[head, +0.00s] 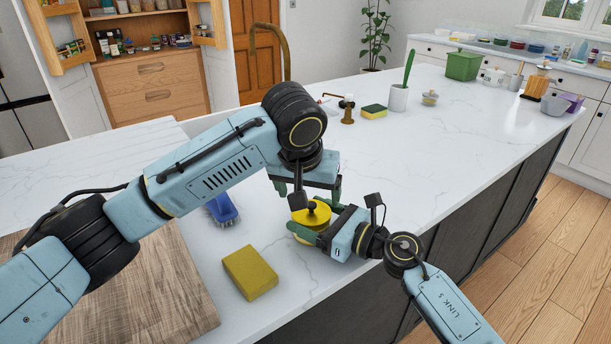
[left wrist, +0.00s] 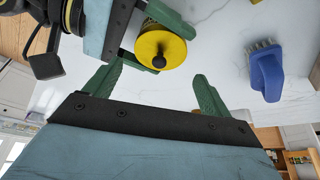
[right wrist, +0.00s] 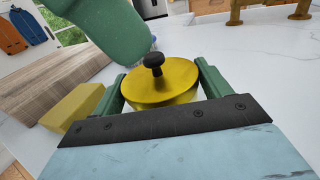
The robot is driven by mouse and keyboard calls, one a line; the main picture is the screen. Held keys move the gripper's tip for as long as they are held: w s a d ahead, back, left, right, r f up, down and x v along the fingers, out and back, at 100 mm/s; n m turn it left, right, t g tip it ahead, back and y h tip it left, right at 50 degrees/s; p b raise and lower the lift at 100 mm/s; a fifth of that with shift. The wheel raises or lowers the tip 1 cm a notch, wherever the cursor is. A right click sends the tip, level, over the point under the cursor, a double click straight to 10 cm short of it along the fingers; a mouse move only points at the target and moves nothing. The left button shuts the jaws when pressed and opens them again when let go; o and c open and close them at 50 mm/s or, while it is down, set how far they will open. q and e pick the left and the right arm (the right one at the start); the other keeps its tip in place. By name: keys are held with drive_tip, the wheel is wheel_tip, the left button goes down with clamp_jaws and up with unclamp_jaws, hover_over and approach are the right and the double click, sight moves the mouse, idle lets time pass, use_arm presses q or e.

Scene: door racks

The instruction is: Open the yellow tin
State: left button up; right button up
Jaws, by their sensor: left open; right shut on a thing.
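The yellow tin (head: 313,214) stands on the white counter, with a round yellow lid and a black knob on top. The lid also shows in the left wrist view (left wrist: 160,48) and in the right wrist view (right wrist: 160,84). My right gripper (head: 322,228) is shut on the tin from the side, its green fingers on either side of the body in the right wrist view (right wrist: 160,88). My left gripper (head: 316,192) is open above and close to the tin. In the left wrist view its fingers (left wrist: 170,86) are spread and empty, with the knob just beyond them.
A yellow block (head: 250,272) and a blue brush (head: 222,209) lie left of the tin, near a wooden board (head: 160,290). The counter to the right is clear.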

sight(311, 205)
use_arm(q)
drive_tip(key=shift+x, duration=2.6)
drive_tip(key=c, duration=0.7)
drive_tip(key=shift+d+r, duration=0.15)
drive_tip(key=shift+r, duration=1.15)
use_arm(e)
drive_tip(key=shift+d+f, duration=0.15)
drive_tip(key=shift+f, duration=0.25)
use_arm(q)
clamp_jaws()
drive_tip(key=shift+f, duration=0.1)
use_arm(e)
drive_tip(key=shift+r, duration=0.1)
use_arm(q)
drive_tip(key=shift+f, duration=0.1)
use_arm(e)
drive_tip(key=shift+s, duration=0.1)
use_arm(q)
drive_tip(key=shift+r+t+y, duration=0.2)
drive_tip(key=shift+t+y, duration=0.1)
drive_tip(key=shift+y, duration=0.5)
use_arm(e)
drive_tip(key=shift+r, duration=0.1)
use_arm(q)
drive_tip(key=shift+w+a, duration=0.1)
drive_tip(key=shift+a, duration=0.2)
